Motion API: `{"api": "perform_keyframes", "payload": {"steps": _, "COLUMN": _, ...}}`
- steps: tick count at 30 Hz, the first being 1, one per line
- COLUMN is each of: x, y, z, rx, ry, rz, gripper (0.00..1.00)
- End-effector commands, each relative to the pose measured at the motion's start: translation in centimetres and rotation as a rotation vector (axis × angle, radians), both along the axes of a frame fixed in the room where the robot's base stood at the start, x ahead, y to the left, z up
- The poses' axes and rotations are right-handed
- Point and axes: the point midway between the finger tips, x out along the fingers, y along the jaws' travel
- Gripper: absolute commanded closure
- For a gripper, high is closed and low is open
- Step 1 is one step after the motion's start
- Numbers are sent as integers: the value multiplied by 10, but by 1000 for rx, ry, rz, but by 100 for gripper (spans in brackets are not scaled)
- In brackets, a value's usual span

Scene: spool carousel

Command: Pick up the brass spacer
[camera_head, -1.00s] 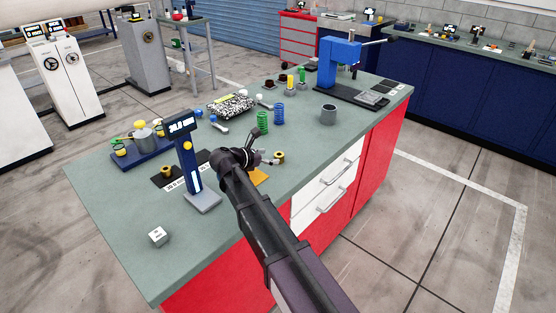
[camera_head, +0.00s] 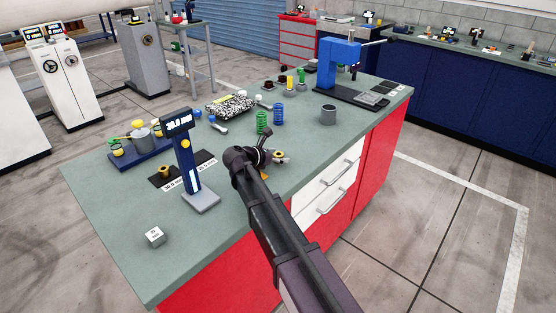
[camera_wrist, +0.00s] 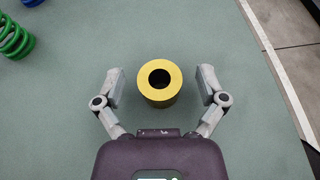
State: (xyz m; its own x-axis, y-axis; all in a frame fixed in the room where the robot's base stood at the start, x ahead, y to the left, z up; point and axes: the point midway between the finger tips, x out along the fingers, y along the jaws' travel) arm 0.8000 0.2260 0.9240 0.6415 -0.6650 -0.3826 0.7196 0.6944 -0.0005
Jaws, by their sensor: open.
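The brass spacer (camera_wrist: 158,84) is a short yellow ring with a dark central hole. In the wrist view it stands on the green bench top between my gripper's fingers. My gripper (camera_wrist: 160,74) is open, with one finger on each side of the spacer and a visible gap on both sides. In the head view the spacer (camera_head: 279,154) shows partly beside my gripper at the bench's middle. I cannot tell the fingers' height above the bench.
A blue display stand (camera_head: 187,160) is left of my arm, with another brass ring (camera_head: 164,171) on a black mat behind it. A green spring (camera_head: 262,122) and a blue spring (camera_head: 279,114) stand beyond my gripper. A white cube (camera_head: 155,237) sits near the front left.

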Motion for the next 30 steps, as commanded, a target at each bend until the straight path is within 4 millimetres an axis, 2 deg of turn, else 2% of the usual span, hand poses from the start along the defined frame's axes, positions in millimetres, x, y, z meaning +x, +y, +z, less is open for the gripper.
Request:
{"api": "perform_keyframes", "payload": {"steps": 13, "x": -1, "y": 1, "z": 0, "rx": 0, "ry": 0, "rz": 1, "gripper": 9}}
{"api": "perform_keyframes", "payload": {"steps": 14, "x": 0, "y": 1, "z": 0, "rx": 0, "ry": 0, "rz": 1, "gripper": 15}}
{"api": "perform_keyframes", "payload": {"steps": 22, "x": -1, "y": 1, "z": 0, "rx": 0, "ry": 0, "rz": 1, "gripper": 96}}
{"api": "perform_keyframes", "payload": {"steps": 23, "x": -1, "y": 1, "z": 0, "rx": 0, "ry": 0, "rz": 1, "gripper": 100}}
{"api": "perform_keyframes", "payload": {"steps": 30, "x": -1, "y": 3, "z": 0, "rx": 0, "ry": 0, "rz": 3, "gripper": 100}}
